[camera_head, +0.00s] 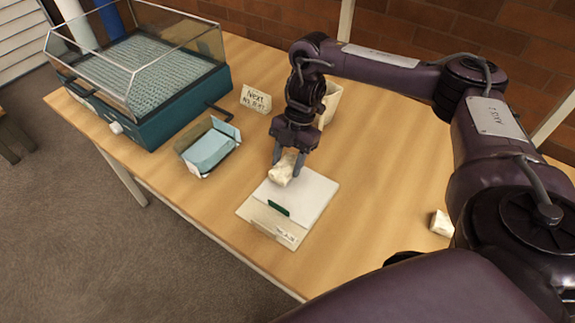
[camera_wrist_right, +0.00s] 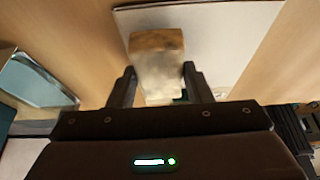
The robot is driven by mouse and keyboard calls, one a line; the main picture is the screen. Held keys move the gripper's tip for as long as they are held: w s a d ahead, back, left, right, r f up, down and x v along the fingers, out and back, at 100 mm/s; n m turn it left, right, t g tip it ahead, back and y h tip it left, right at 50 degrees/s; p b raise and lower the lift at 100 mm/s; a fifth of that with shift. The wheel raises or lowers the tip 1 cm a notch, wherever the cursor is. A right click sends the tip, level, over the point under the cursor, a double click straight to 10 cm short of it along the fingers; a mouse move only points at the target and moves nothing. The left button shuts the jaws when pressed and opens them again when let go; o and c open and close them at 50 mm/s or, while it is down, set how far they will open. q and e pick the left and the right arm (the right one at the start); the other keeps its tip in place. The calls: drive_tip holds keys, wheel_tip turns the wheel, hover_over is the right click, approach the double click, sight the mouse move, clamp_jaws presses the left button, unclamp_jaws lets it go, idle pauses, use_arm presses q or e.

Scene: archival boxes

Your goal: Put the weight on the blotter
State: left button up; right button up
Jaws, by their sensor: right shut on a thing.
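In the wrist view the weight (camera_wrist_right: 158,72) sits between the two fingers of my right gripper (camera_wrist_right: 158,85). The white pad (camera_head: 312,194), which looks like the blotter, lies on the table with a dark green tab and a small label near its front. It also shows in the wrist view (camera_wrist_right: 228,30), behind the weight. I cannot tell whether the weight touches the pad. My left gripper is not in view.
A teal, glass-sided case (camera_head: 165,108) fills the far left. A sign card (camera_head: 256,99) and a beige container (camera_head: 331,102) stand behind. Another cream block (camera_head: 441,223) lies at the right.

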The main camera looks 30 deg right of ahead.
drive_tip(key=shift+w+f, duration=0.1)
drive_tip(key=shift+f, duration=0.6)
drive_tip(key=o, duration=1.3)
drive_tip(key=shift+f, duration=0.1)
drive_tip(key=shift+c, duration=0.2)
drive_tip(key=p+v, duration=0.4)
drive_tip(key=v, duration=0.8)
